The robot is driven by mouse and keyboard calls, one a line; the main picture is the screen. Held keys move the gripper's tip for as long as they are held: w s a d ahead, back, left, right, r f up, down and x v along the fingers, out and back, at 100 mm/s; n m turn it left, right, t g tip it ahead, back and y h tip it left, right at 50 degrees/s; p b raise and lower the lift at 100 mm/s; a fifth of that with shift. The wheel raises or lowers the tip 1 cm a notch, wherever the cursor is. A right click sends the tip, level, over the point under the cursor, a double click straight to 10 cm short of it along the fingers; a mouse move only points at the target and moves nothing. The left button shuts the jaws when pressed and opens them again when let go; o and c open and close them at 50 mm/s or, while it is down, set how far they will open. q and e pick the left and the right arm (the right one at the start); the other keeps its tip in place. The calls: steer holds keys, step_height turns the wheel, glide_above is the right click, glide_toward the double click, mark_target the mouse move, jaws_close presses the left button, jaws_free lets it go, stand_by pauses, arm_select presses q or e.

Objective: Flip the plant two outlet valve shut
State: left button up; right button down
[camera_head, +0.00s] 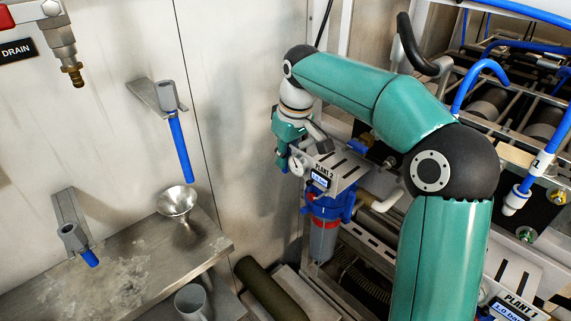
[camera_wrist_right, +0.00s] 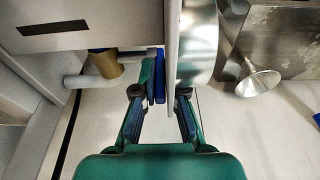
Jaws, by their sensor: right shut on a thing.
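The plant two unit shows in the head view with its "PLANT 2" panel (camera_head: 325,174), a small display, a round gauge (camera_head: 297,166) and a blue-topped filter housing (camera_head: 328,207). My right gripper (camera_head: 291,133) is beside the top of this panel, its fingers largely hidden there. In the right wrist view my right gripper (camera_wrist_right: 160,97) is shut on a narrow blue lever (camera_wrist_right: 159,78), which seems to be the outlet valve's handle. A brass fitting (camera_wrist_right: 105,64) with a pale pipe is left of it. The valve's exact angle is hard to tell. My left gripper is not in view.
A metal funnel (camera_head: 177,203) stands on the steel shelf (camera_head: 130,256) at left. Two wall brackets hold blue-ended tools. The drain valve (camera_head: 62,40) is upper left. The "PLANT 1" panel (camera_head: 511,308) is lower right. Blue hoses and a frame crowd the right side.

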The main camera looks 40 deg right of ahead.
steer(key=c, duration=1.2)
jaws_free()
steer(key=shift+c, duration=0.2)
steer(key=v, duration=1.1)
steer(key=shift+r, duration=0.4)
